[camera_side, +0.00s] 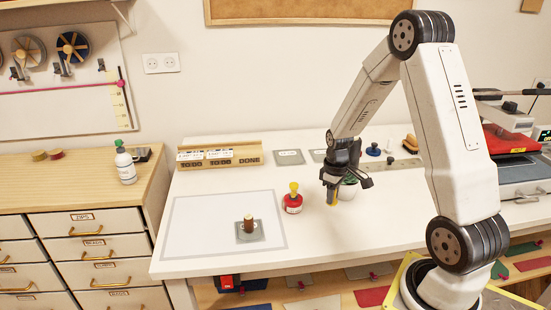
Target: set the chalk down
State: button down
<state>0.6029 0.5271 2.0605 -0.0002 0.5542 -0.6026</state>
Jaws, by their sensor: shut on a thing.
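My gripper (334,187) points down over the right part of the white table, just right of a small red container with a yellow top. It is shut on the chalk (333,199), a small yellowish piece that shows below the fingers. Whether the chalk touches the tabletop is hard to tell at this size. The fingers hide its upper part.
The red container (292,203) stands close on the left. A white pot (347,193) with green in it is right behind my gripper. A brown spool (248,226) stands on a grey square (258,236). The white table (300,238) is clear in front.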

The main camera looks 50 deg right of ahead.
jog(key=shift+w+d+f, duration=0.1)
jog(key=shift+w+f, duration=0.15)
jog(key=shift+f, duration=1.6)
jog(key=shift+f, duration=0.1)
jog(key=shift+c, duration=2.4)
grip_release()
jog(key=shift+r, duration=6.15)
